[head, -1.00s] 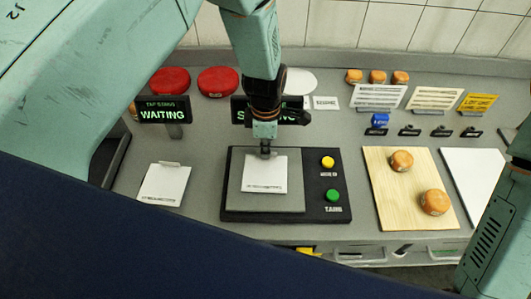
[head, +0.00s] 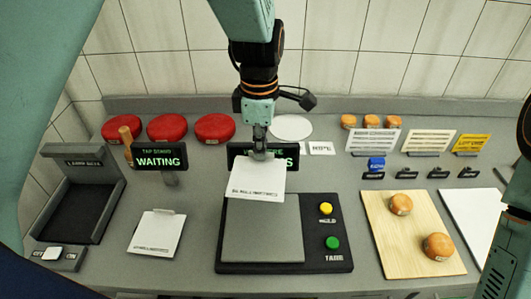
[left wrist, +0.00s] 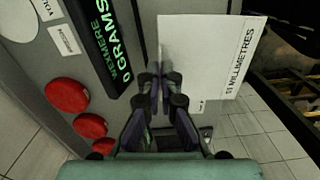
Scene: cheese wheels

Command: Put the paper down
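My left gripper (head: 262,153) is shut on the top edge of a white paper (head: 257,181) with a line of print. The paper hangs tilted over the back edge of the scale's grey plate (head: 262,235), apart from it as far as I can tell. It covers part of the scale's display (head: 237,153). In the left wrist view the fingers (left wrist: 160,88) pinch the paper (left wrist: 205,50), which reads "51 millimetres". The display there (left wrist: 108,45) reads "0 grams". My right gripper is out of view; only part of its arm shows at the right edge.
A second printed card (head: 157,236) stands left of the scale, below a "WAITING" sign (head: 158,157). Red wheels (head: 166,127) line the back. A wooden board (head: 415,255) with two orange wheels is at right. Grey counter is clear between card and scale.

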